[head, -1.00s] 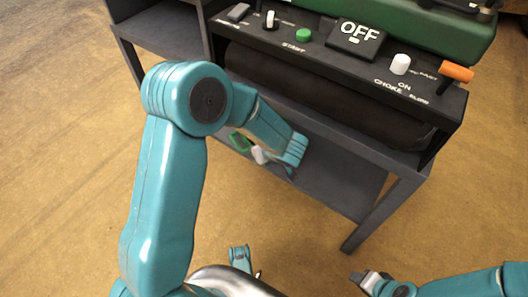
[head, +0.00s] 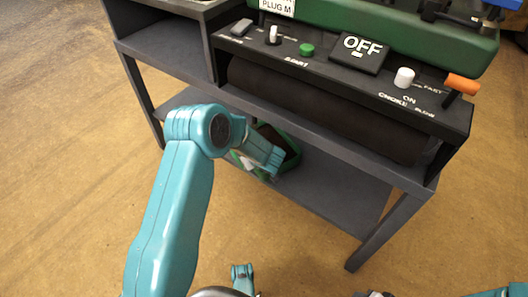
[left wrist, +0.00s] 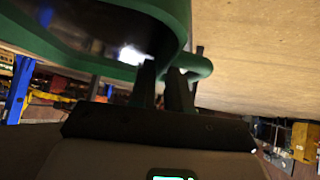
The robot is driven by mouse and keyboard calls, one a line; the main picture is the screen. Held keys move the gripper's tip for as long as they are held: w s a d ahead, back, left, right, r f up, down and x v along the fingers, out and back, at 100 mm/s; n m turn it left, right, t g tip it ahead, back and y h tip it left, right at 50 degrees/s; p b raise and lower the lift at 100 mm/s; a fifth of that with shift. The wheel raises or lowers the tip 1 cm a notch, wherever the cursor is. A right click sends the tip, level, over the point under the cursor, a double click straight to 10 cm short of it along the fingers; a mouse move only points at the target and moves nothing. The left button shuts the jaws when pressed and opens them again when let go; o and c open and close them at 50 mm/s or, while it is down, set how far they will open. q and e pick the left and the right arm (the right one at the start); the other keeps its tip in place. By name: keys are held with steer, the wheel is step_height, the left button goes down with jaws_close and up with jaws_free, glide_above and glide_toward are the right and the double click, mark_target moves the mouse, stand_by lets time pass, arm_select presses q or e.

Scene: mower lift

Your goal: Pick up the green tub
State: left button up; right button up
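The green tub (head: 291,150) sits on the lower shelf under the control panel, partly hidden behind my left forearm and wrist. In the left wrist view its green rim (left wrist: 90,62) and wall fill the upper left, with a loop-like green handle (left wrist: 203,66) on its right. My left gripper (left wrist: 163,65) is at the tub, its two dark fingers close together beside the handle. Whether they pinch the rim or handle cannot be told. The fingers are hidden in the head view. My right gripper (head: 375,294) barely shows at the bottom edge, its fingers unclear.
The dark bench has a lower shelf (head: 335,190) with free room right of the tub and a leg (head: 390,225) at the right front. Above is a panel with an OFF switch (head: 360,50), an orange lever (head: 462,84) and a green machine body (head: 400,22).

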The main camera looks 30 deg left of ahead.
arm_select(q)
steer(key=shift+x, duration=1.1)
steer(key=shift+c, duration=0.3)
steer(key=shift+r, duration=0.1)
jaws_close()
